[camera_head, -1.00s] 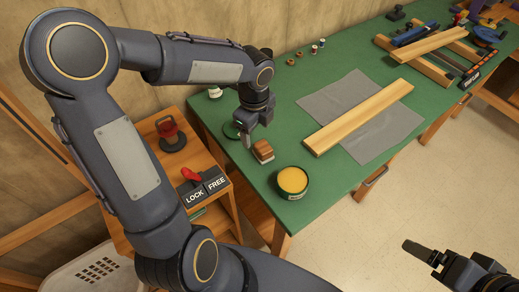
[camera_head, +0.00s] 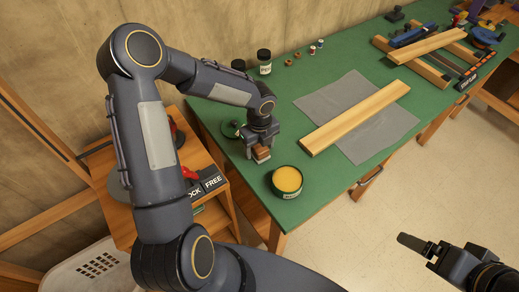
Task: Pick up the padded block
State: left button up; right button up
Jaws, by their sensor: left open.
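The padded block (camera_head: 262,154), small and brown with a paler lower part, sits on the green workbench near its left front edge, left of the yellow tin. My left gripper (camera_head: 259,151) points down right over it. Its jaws are open and its fingers are at the block's sides, hiding part of it. I cannot tell whether they touch it. My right gripper (camera_head: 415,244) is at the lower right, over the floor and away from the bench. I cannot tell whether its jaws are apart.
An open tin of yellow paste (camera_head: 287,181) stands close to the right of the block. A wooden plank (camera_head: 355,118) lies on a grey sheet (camera_head: 386,139). Jars (camera_head: 264,62) stand behind my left arm. The green bench (camera_head: 325,188) is clear right of the tin.

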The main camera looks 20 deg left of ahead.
aim_at(259, 146)
pick_arm(q)
jog(key=c, duration=1.1)
jog(key=shift+o, duration=0.2)
jog(key=shift+r, duration=0.1)
jog(key=shift+r, duration=0.3)
notch_tip(259, 146, up, 2)
jog(key=shift+r+b, duration=0.2)
jog(key=shift+b, duration=0.2)
jog(key=s+d+r+b, duration=0.1)
jog(key=s+d+r, duration=0.2)
jog(key=s+r, duration=0.6)
jog(key=shift+s+d+r, duration=0.35)
jog(key=shift+s+d, duration=0.05)
jog(key=shift+s, duration=1.9)
